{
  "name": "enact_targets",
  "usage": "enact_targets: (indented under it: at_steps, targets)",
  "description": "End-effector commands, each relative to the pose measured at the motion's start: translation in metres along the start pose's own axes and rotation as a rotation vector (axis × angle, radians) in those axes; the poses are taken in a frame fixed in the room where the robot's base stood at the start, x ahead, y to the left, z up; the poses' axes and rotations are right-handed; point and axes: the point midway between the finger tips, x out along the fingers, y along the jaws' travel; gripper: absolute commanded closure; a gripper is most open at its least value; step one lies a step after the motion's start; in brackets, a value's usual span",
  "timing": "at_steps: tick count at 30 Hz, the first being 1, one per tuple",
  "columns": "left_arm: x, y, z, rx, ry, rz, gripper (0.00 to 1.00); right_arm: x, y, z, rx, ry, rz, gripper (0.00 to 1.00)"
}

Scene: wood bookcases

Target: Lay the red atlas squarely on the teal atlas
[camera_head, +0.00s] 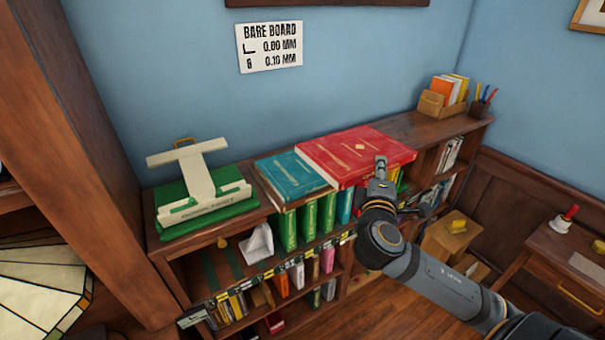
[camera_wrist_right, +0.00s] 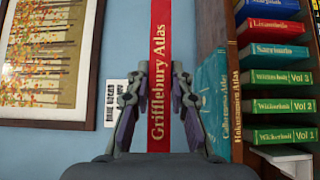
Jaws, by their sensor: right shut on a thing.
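The red atlas (camera_head: 350,152), with gold marks on its cover, is held flat above the bookcase top. In the head view its left edge covers part of the teal atlas (camera_head: 288,176), which lies on the bookcase. My right gripper (camera_head: 380,168) is shut on the red atlas at its front spine side. In the right wrist view, turned sideways, the red spine (camera_wrist_right: 160,70) stands between the fingers (camera_wrist_right: 159,95). The teal spine (camera_wrist_right: 213,100) shows to its right, with blue wall between them, so the two are apart. My left gripper is not in view.
An organiser (camera_head: 440,103) and pen cup (camera_head: 478,108) stand at the far right. Green volumes (camera_head: 308,220) stand on the shelf below. A sign (camera_head: 270,47) hangs behind.

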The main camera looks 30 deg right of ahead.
Motion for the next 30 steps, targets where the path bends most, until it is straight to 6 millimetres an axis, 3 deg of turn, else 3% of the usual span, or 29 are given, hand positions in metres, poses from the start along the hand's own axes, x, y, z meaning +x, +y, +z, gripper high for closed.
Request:
enact_targets:
  at_steps: [6, 14, 16, 23, 28, 30]
  targets:
    - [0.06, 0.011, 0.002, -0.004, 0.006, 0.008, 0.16, 0.008, -0.016, -0.008, 0.016, -0.012, 0.012, 1.0]
    - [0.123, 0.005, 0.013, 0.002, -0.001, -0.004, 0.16, 0.011, -0.021, -0.018, 0.011, 0.006, 0.011, 1.0]
    - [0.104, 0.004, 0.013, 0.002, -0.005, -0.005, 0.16, 0.016, -0.012, -0.024, 0.015, 0.007, -0.002, 1.0]
    - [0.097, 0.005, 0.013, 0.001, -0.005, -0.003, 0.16, 0.031, -0.023, -0.046, 0.011, 0.005, -0.003, 1.0]
    - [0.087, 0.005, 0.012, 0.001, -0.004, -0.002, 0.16, 0.051, -0.038, -0.077, 0.007, 0.007, -0.004, 1.0]
    - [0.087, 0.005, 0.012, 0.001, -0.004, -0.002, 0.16, 0.059, -0.056, -0.086, 0.0, 0.006, -0.002, 1.0]
